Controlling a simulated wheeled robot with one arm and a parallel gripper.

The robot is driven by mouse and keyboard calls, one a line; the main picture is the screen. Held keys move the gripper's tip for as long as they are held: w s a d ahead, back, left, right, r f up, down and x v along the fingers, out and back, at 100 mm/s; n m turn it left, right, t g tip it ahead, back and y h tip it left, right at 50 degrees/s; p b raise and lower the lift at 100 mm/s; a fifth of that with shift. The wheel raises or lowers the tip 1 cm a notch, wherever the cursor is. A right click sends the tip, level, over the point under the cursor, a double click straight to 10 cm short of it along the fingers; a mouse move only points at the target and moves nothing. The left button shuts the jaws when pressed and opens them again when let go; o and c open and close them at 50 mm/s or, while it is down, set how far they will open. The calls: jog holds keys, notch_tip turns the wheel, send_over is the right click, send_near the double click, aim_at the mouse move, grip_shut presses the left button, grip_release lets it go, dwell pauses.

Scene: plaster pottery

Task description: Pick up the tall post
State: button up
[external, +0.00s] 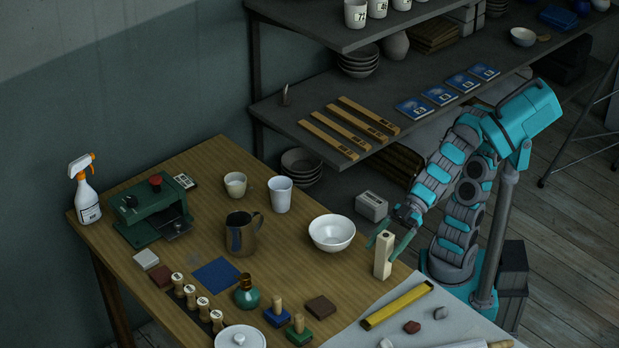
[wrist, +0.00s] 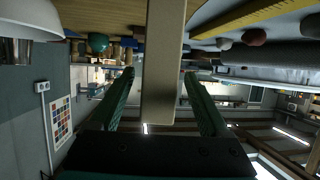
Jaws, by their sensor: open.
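The tall post (external: 382,262) is a pale, square wooden block standing upright near the right side of the wooden table. In the external view my gripper (external: 388,240) is at its upper part, with the fingers to either side. In the wrist view the post (wrist: 164,60) stands between the two green fingers of my gripper (wrist: 159,76), with a gap visible on each side. The gripper is open and holds nothing. The post's base is out of the wrist view.
A white bowl (external: 332,231) stands just left of the post. A yellow level-like bar (external: 397,306) lies in front of it on the pale sheet. A brown block (external: 320,307) and a shelf with wooden strips (external: 328,136) are nearby.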

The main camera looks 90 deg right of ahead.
jog(key=shift+x, duration=1.45)
jog(key=shift+c, duration=0.2)
grip_shut()
